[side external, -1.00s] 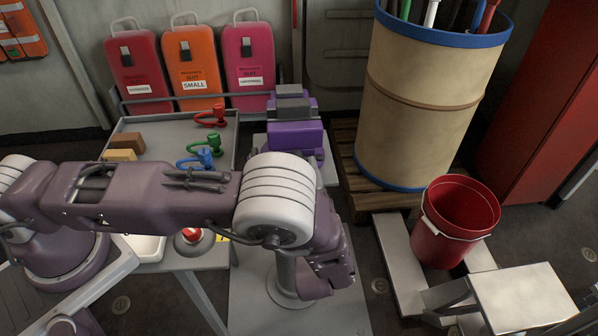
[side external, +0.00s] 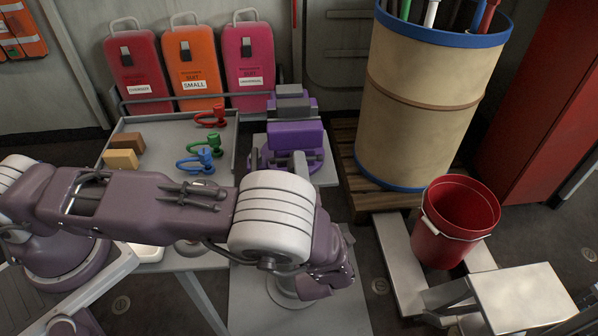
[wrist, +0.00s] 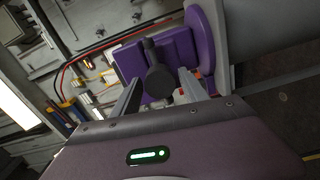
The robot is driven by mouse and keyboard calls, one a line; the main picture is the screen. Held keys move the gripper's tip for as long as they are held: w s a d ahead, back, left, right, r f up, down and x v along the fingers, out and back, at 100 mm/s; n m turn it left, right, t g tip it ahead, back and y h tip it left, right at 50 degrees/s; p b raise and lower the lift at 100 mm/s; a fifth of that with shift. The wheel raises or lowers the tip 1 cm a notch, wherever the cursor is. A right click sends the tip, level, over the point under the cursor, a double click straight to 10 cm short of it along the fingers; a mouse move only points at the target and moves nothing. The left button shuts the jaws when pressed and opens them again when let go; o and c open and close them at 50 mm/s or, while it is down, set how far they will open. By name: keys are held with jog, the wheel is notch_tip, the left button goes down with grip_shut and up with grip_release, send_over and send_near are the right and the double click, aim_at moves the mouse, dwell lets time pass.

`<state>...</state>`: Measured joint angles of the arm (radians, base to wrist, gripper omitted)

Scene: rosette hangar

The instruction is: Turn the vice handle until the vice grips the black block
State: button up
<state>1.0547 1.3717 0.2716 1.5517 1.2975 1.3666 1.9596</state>
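The purple vice (side external: 296,138) stands on a grey bench behind my arm in the side view. A grey block-like part (side external: 292,104) sits at its back; I cannot tell whether this is the black block or part of the vice. A grey handle part (side external: 300,163) shows at the vice's front. In the wrist view the purple vice body (wrist: 175,48) fills the upper middle, with the dark round-ended handle (wrist: 158,78) in front of it. My gripper (wrist: 158,92) is open, its two fingers apart on either side of the handle's line; contact is not visible.
A tray (side external: 234,128) to the left holds red, green and blue shackles (side external: 204,157) and brown and tan blocks (side external: 121,158). A large drum (side external: 420,100) on a pallet and a red bucket (side external: 455,225) stand to the right. Suit cases (side external: 195,65) line the wall.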

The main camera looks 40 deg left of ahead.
grip_shut()
jog(key=m, duration=0.5)
jog(key=shift+m, duration=0.3)
jog(key=shift+o, duration=0.6)
grip_release()
jog(key=v, duration=0.7)
